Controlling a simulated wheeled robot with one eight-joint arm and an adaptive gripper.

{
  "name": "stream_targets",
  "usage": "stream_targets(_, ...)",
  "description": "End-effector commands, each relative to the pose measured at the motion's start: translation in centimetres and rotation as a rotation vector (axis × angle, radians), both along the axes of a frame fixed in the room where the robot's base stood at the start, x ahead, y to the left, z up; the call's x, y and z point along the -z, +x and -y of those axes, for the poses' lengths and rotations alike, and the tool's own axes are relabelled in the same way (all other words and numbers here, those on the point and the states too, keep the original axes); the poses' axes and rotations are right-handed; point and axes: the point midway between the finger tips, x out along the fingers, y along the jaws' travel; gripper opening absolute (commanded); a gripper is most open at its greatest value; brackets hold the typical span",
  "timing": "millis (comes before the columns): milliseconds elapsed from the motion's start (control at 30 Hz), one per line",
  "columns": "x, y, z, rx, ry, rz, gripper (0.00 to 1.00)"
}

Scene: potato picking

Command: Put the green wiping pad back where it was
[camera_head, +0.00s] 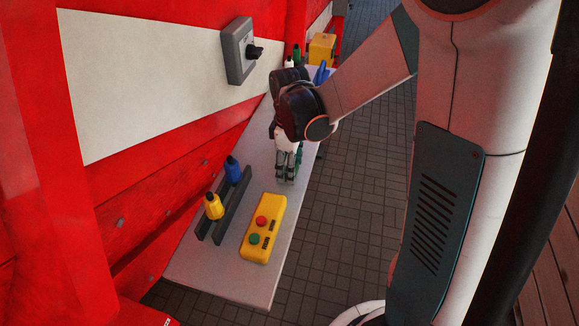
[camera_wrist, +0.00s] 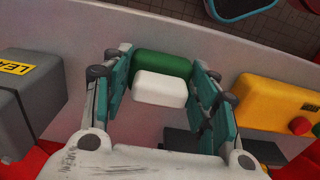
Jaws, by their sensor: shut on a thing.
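The green wiping pad (camera_wrist: 165,64), with a white block-like part (camera_wrist: 160,89) on its near side, sits between the two teal-lined fingers of my gripper (camera_wrist: 163,76) in the wrist view. My gripper is shut on it. In the head view my gripper (camera_head: 287,168) points down over the middle of the narrow grey table (camera_head: 228,262). The pad is mostly hidden there by the fingers and wrist. I cannot tell whether the pad touches the tabletop.
A yellow button box (camera_head: 263,228) with red and green buttons lies nearer on the table. A dark rack (camera_head: 233,203) beside it holds a yellow bottle (camera_head: 213,206) and a blue bottle (camera_head: 232,170). A grey labelled box (camera_wrist: 28,100) stands left in the wrist view. A red wall borders the table.

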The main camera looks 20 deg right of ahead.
Motion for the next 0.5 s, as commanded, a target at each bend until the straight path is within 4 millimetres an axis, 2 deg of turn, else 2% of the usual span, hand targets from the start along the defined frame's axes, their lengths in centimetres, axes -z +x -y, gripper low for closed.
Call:
stream_targets(300, 0.41, -0.02, 0.00, 0.000, 0.000, 0.000, 0.35)
stream_targets(333, 0.40, -0.02, 0.00, 0.000, 0.000, 0.000, 0.58)
stream_targets(400, 0.35, -0.02, 0.00, 0.000, 0.000, 0.000, 0.74)
stream_targets(500, 0.34, -0.01, 0.00, 0.000, 0.000, 0.000, 0.74)
